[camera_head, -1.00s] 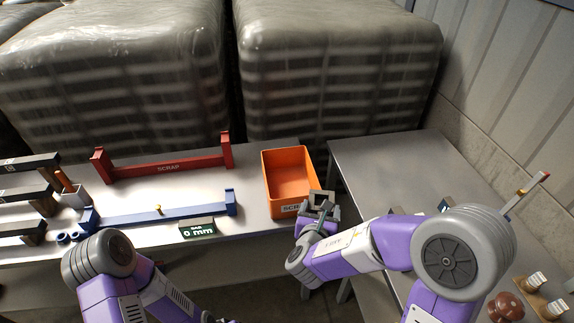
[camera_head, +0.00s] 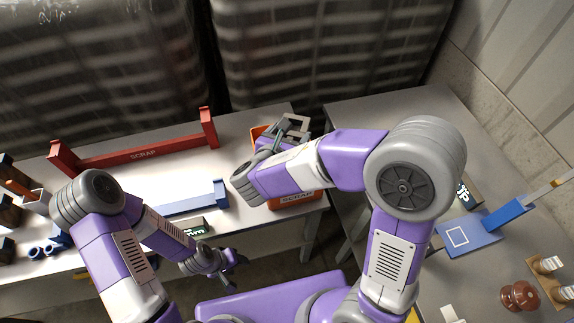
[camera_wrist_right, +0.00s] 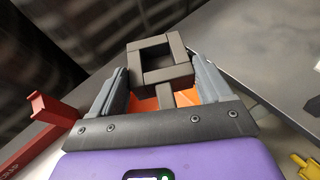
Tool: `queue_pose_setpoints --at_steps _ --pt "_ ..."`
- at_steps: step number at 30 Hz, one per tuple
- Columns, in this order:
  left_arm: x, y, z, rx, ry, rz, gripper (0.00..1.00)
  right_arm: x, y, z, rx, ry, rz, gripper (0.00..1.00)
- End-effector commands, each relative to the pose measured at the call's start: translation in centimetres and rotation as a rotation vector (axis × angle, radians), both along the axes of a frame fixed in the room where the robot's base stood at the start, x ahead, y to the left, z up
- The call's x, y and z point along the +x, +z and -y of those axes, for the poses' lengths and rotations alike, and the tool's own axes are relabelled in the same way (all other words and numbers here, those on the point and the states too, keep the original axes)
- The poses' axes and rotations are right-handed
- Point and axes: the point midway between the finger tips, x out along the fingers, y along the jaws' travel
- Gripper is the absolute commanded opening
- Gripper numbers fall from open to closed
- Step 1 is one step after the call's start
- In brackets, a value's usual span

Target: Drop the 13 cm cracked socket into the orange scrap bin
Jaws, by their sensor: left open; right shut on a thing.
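My right gripper (camera_head: 286,132) is shut on a dark grey, square, hollow piece, the socket (camera_head: 292,121). It holds the socket above the orange scrap bin (camera_head: 296,205), which my right arm largely hides. The right wrist view shows the socket (camera_wrist_right: 160,60) between the two grey fingers, with the bin's orange (camera_wrist_right: 146,104) below it. No crack can be made out. My left gripper (camera_head: 234,272) is open and empty, low in front of the table's front edge.
A red gauge marked SCRAP (camera_head: 140,154) and a blue gauge (camera_head: 190,203) lie left of the bin. A green display (camera_head: 194,228) stands at the table's front. The right table (camera_head: 350,118) holds a blue stand (camera_head: 470,238) and a brown insulator (camera_head: 520,296).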

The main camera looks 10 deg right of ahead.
Motion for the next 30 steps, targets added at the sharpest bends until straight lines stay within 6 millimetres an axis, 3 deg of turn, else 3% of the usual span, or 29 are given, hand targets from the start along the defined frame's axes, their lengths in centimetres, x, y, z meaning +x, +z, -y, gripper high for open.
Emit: queue_pose_setpoints --at_steps 1,7,18,19,23,30 --pt "0.0 -1.0 0.0 0.000 0.000 0.000 0.53 0.0 -1.1 0.0 -0.001 0.000 0.002 0.10" --pt "0.0 -2.8 0.0 0.000 0.000 0.000 0.53 0.0 -3.2 0.0 -0.001 0.000 0.002 0.10" --pt "0.0 -3.1 0.0 0.000 0.000 0.001 0.53 0.0 -3.6 0.0 -0.001 0.001 0.003 0.10" --pt "0.0 -3.1 0.0 0.000 0.000 0.001 0.53 0.0 -3.6 0.0 -0.001 0.001 0.003 0.83" --pt "0.0 -3.1 0.0 0.000 0.000 0.001 0.53 0.0 -3.6 0.0 0.000 0.001 0.002 1.00" --pt "0.0 -3.0 0.0 0.000 0.000 0.001 0.53 -0.1 -3.6 -0.1 0.000 0.001 -0.001 1.00"
